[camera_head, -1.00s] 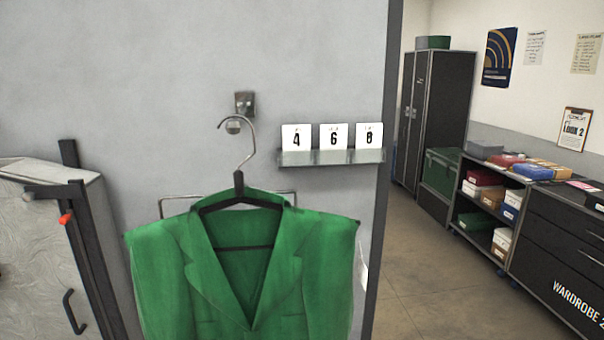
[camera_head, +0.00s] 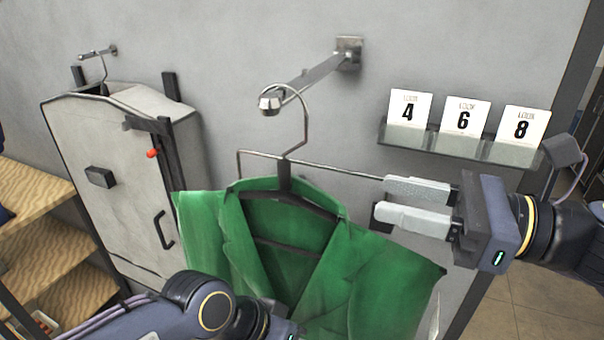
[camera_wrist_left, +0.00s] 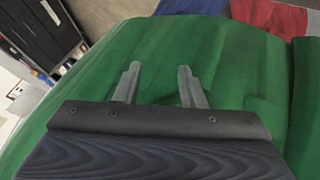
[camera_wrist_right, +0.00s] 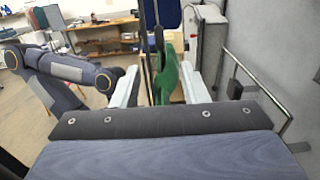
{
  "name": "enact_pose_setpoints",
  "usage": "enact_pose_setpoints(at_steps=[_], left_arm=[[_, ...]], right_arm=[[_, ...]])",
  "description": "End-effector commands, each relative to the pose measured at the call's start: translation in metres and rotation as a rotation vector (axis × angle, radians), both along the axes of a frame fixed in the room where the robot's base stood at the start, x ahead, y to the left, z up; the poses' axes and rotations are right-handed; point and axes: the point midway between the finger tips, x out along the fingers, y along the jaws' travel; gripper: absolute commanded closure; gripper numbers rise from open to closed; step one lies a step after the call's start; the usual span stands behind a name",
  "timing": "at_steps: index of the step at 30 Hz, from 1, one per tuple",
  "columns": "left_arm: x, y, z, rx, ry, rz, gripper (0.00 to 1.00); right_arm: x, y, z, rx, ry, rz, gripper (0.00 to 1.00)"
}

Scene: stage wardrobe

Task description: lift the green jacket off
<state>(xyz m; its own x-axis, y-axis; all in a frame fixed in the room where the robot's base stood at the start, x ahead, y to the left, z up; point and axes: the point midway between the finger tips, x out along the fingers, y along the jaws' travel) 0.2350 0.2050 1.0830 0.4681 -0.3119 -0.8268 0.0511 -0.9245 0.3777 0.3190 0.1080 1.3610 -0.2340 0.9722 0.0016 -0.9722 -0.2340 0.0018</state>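The green jacket (camera_head: 355,270) hangs on a black hanger (camera_head: 284,190). The hanger's metal hook (camera_head: 306,115) is over the wall arm (camera_head: 318,75), near its knobbed end. My right gripper (camera_head: 378,202) is open at the jacket's right shoulder; its right wrist view (camera_wrist_right: 160,88) shows a green edge (camera_wrist_right: 170,72) between the spread fingers, with no clear contact. My left arm enters low in front of the jacket, its fingertips out of the head view. The left wrist view shows my left gripper (camera_wrist_left: 158,75) open, pointing at green cloth (camera_wrist_left: 160,45) that fills most of that view.
A thin wire bar (camera_head: 325,168) stands out from the wall behind the hanger. A shelf with number cards (camera_head: 466,118) is just above my right gripper. A grey case (camera_head: 125,180) stands left, beside wooden shelves (camera_head: 40,225).

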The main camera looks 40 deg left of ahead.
Motion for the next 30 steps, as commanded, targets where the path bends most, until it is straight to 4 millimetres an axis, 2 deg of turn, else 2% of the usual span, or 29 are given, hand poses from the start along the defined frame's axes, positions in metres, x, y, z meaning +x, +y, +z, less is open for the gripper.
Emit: enact_pose_setpoints(at_steps=[18,30], left_arm=[[0.000,0.000,-0.007,0.000,0.000,0.000,0.64],[0.000,0.000,0.006,0.000,0.000,0.000,0.64]], right_arm=[[-0.019,0.073,-0.001,-0.001,-0.001,0.004,0.60],[-0.029,0.118,0.001,-0.001,0.001,0.001,0.60]])
